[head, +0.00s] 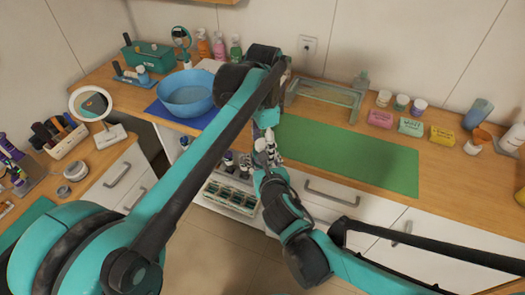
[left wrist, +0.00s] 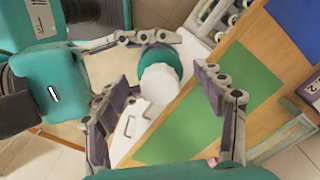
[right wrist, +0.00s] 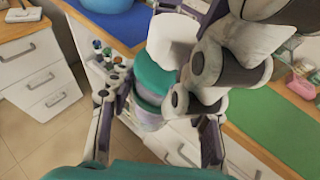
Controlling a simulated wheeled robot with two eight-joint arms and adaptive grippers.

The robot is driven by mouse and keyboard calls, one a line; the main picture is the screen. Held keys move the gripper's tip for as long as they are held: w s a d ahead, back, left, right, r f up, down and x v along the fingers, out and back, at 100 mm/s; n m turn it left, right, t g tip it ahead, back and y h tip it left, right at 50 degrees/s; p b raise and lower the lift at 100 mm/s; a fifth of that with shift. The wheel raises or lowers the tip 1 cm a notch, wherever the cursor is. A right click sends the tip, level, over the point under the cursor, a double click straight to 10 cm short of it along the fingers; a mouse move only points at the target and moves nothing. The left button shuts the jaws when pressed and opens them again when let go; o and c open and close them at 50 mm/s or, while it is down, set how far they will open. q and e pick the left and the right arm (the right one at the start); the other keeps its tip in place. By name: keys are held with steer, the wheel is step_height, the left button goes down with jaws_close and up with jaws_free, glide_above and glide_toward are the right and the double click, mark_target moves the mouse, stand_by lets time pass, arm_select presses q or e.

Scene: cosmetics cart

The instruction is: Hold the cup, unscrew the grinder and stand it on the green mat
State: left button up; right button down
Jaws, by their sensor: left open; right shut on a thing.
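A white part with a teal band, which looks like the grinder (right wrist: 172,38), sits upright on a greyish see-through cup (right wrist: 148,116). My right gripper (right wrist: 155,108) is shut around the cup and holds it in the air in front of the counter. My left gripper (left wrist: 165,82) is open, its fingers on either side of the grinder's white part; I cannot tell whether they touch it. In the head view, my left gripper (head: 269,146) is just above my right gripper (head: 260,172), and the two mostly hide the cup and grinder. The green mat (head: 345,158) lies bare on the counter to the right.
A blue bowl (head: 186,95) stands on a blue mat (head: 200,122) at the left. A clear rack (head: 325,95) stands behind the green mat. Jars and coloured boxes (head: 411,126) stand at the back right. Drawers and an open shelf (head: 230,196) lie below the counter edge.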

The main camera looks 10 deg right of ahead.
arm_select(q)
steer(key=shift+r, duration=1.95)
steer(key=shift+c, duration=0.3)
step_height(320, 180, down, 8)
steer(key=shift+r, duration=0.1)
steer(key=c, duration=1.2)
steer(key=o, duration=1.3)
steer(key=shift+c, duration=0.2)
